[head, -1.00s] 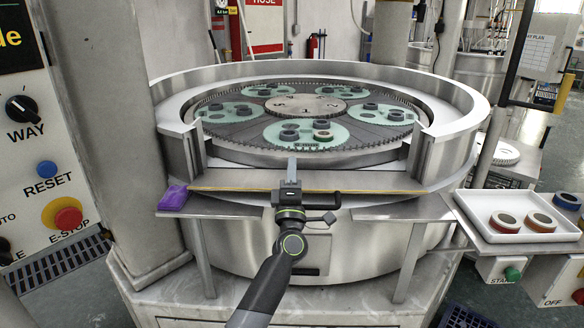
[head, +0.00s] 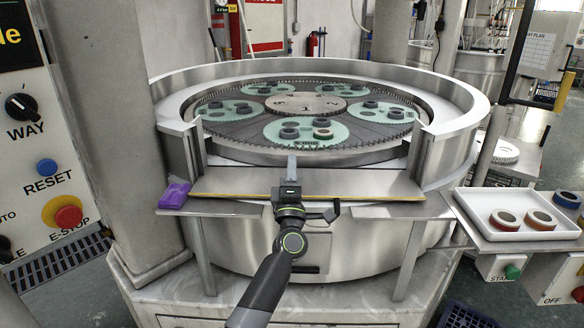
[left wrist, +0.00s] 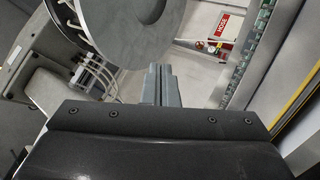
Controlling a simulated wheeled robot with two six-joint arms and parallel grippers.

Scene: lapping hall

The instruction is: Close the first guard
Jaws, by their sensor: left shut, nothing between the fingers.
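The likely guard is a flat steel panel (head: 360,185) with a yellow front edge. It lies low across the gap in the machine's front rim, folded outward, so the gap stands open. My left gripper (head: 291,160) is shut and empty. Its fingers overlap the middle of the panel in the head view and point toward the wheel. Whether they touch the panel cannot be told. In the left wrist view the shut fingers (left wrist: 158,72) show with nothing between them, and a yellow-edged strip (left wrist: 298,100) runs along the right. My right gripper is not in view.
The round machine holds a toothed plate with green carriers (head: 307,131) behind the gap. A purple object (head: 174,194) sits on the ledge's left end. A white tray (head: 474,225) with rings stands right. A panel with an E-stop (head: 68,216) is at left.

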